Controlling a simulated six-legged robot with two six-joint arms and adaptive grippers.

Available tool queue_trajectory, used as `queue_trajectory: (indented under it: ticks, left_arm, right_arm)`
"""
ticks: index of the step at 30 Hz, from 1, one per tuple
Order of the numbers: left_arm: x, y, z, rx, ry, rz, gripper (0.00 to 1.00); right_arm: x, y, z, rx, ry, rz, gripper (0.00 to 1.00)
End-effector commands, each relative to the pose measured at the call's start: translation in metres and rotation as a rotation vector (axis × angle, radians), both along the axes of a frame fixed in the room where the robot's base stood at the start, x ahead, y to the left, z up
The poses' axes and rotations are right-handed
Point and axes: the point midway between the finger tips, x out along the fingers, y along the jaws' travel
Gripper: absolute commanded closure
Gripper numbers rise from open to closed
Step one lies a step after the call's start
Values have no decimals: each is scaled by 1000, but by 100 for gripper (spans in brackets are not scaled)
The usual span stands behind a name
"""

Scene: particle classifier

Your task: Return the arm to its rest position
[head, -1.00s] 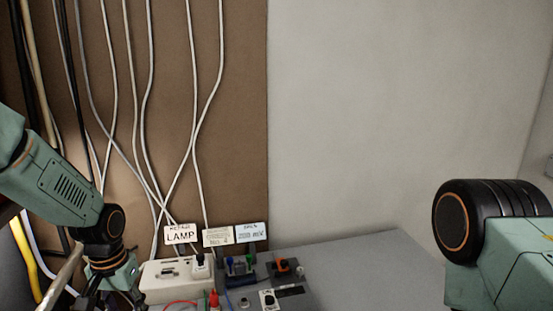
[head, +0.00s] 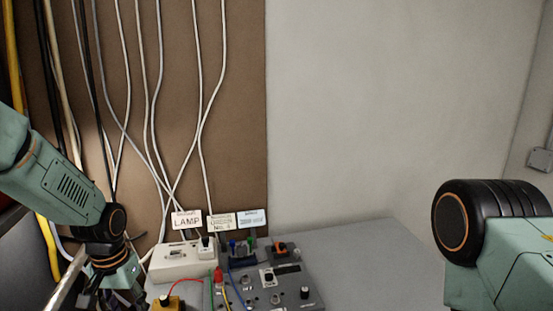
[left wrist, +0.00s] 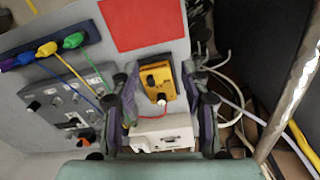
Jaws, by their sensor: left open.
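My left arm (head: 55,185) comes in from the left in the head view, angled downward. Its gripper (head: 108,292) hangs at the lower left, beside the white box, partly cut off by the bottom edge. In the left wrist view the left gripper (left wrist: 163,85) is open, its fingers apart and nothing held between them. The yellow box (left wrist: 165,84) and the white box (left wrist: 163,132) show beyond and between the fingers. Part of my right arm (head: 500,255) shows at the right edge of the head view; its gripper is out of view.
A grey table (head: 370,255) carries the white box (head: 183,260), a grey control panel (head: 288,286) and small label signs (head: 221,222). Cables (head: 150,100) hang on the brown board behind. A red sheet (left wrist: 143,22) and coloured plugs (left wrist: 47,48) show in the wrist view. The table's right part is clear.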

Motion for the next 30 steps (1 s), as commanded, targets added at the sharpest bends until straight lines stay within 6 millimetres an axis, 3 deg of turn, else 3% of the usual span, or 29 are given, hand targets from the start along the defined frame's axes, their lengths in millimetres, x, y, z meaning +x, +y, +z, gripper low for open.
queue_trajectory:
  ticks: [3,10,14,17,23,30]
  left_arm:
    - [18,-1,0,-6,-79,1,54]
    - [32,-13,-8,-36,-208,15,54]
    - [26,-26,-27,-54,-271,23,54]
    - [10,-37,-55,-65,-311,32,54]
    - [-61,-62,-140,-72,-338,55,54]
    - [-173,-74,-222,-36,-269,67,54]
  right_arm:
    - [0,0,0,0,-1,0,60]
    - [0,0,0,0,0,0,60]
    - [0,0,-5,0,0,0,60]
    - [0,0,-14,0,-1,0,60]
    - [0,0,-46,0,0,0,60]
    - [0,0,-87,0,0,0,60]
